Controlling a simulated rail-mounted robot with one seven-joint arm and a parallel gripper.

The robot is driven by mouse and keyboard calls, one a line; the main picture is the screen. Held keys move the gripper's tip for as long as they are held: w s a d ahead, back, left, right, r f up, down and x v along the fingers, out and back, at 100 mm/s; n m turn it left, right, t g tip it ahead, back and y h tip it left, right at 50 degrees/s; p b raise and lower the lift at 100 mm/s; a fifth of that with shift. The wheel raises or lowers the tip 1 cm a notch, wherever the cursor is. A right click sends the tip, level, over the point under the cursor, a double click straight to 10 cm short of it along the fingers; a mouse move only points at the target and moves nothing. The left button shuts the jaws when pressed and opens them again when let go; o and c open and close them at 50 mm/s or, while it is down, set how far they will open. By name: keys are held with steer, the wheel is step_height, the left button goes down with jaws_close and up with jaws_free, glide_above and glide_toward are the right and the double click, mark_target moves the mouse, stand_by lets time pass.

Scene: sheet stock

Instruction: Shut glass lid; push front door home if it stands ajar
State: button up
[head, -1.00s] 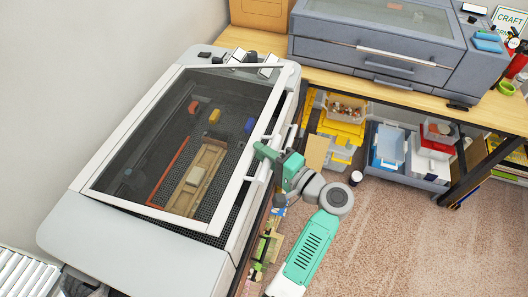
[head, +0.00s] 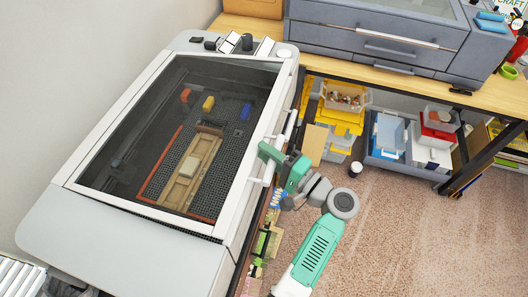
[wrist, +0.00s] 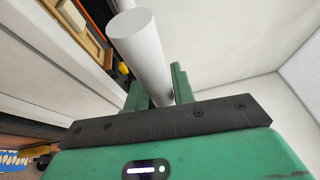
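The glass lid (head: 128,130) lies low over the bed of the grey-white machine, its white frame almost level with the body. A thin dark strip shows under its lower edge, so a small gap seems left there. Blocks and a wooden piece show through the glass. My gripper (head: 263,155) is at the white bar handle (head: 286,128) along the lid's right side. In the wrist view, the white bar (wrist: 140,45) runs between the two green fingers; whether they grip it is unclear. The front door is mostly hidden by my arm and the viewing angle; I cannot tell whether it is ajar.
A wooden bench (head: 350,68) with a grey-blue machine (head: 375,35) stands at the back right. Bins and yellow boxes (head: 340,118) sit beneath it. Open floor lies to the right of my arm.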

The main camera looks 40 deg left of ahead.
steer(key=shift+o, duration=1.4)
steer(key=shift+r, duration=0.1)
steer(key=d, duration=0.8)
steer(key=shift+f+b, duration=0.35)
